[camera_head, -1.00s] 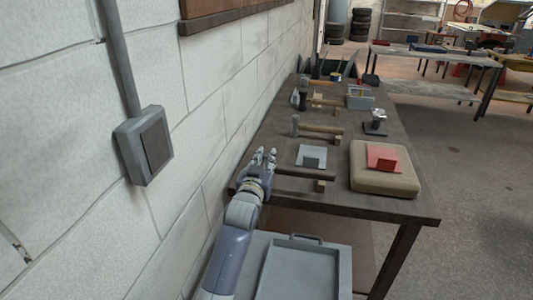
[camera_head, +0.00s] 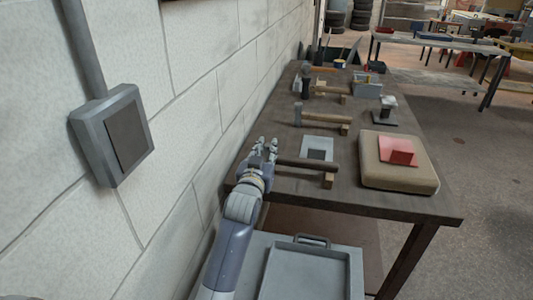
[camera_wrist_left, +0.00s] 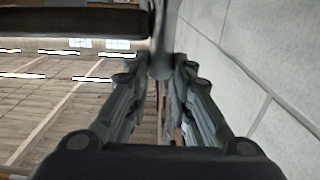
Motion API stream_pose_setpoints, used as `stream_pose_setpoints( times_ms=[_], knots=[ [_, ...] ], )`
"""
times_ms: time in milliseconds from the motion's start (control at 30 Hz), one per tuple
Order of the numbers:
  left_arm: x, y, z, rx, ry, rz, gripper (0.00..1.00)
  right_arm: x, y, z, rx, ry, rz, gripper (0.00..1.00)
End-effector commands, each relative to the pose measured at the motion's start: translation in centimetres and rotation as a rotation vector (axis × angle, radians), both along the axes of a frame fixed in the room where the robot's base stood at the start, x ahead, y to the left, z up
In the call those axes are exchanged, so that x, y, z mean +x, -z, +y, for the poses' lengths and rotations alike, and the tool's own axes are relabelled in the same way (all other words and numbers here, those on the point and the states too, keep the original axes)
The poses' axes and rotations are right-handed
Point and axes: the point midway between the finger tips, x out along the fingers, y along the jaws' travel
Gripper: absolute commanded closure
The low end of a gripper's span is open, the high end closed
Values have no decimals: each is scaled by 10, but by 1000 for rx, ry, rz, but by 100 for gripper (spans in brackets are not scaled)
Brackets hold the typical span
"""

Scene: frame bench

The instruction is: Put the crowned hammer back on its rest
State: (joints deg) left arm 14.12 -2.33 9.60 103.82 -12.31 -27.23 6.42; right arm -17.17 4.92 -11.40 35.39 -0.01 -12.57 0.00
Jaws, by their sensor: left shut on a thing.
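My left gripper (camera_head: 268,152) is over the near left corner of the bench, close to the wall. It is shut on the head end of a dark-handled hammer (camera_head: 308,164). The handle points right, roughly level. In the left wrist view the dark handle (camera_wrist_left: 75,23) runs across the upper left, and the grey head (camera_wrist_left: 160,62) sits between the fingers. A small wooden rest block (camera_head: 329,181) is below the handle's far end; I cannot tell whether they touch. No crown mark can be made out. My right gripper is out of view.
A hammer with a light wooden handle (camera_head: 325,118) lies behind, with more hammers farther back. A grey plate (camera_head: 317,147) is just behind the held handle. A tan pad (camera_head: 400,174) with a red bracket (camera_head: 397,151) is at the right. The wall (camera_head: 210,110) stands close on the left.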

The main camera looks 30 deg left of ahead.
Motion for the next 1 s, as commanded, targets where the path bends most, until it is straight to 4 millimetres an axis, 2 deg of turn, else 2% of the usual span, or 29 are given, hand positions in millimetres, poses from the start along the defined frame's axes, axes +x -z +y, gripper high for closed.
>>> stream_pose_setpoints(
  times_ms=[100,267,300,367,400,767,867,1000],
  knots=[
    [0,-1,0,1,0,1,100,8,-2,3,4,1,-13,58],
    [0,3,0,0,0,2,100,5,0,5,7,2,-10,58],
    [0,5,0,0,0,5,74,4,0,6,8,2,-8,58],
    [0,4,0,0,0,5,61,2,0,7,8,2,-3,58],
    [0,4,0,0,0,5,59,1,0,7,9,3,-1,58],
    [0,-1,0,0,0,2,59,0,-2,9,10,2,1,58],
    [-7,1,-2,-1,0,4,59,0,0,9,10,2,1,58],
    [-27,2,-7,-1,0,5,59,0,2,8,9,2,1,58]
  ],
)
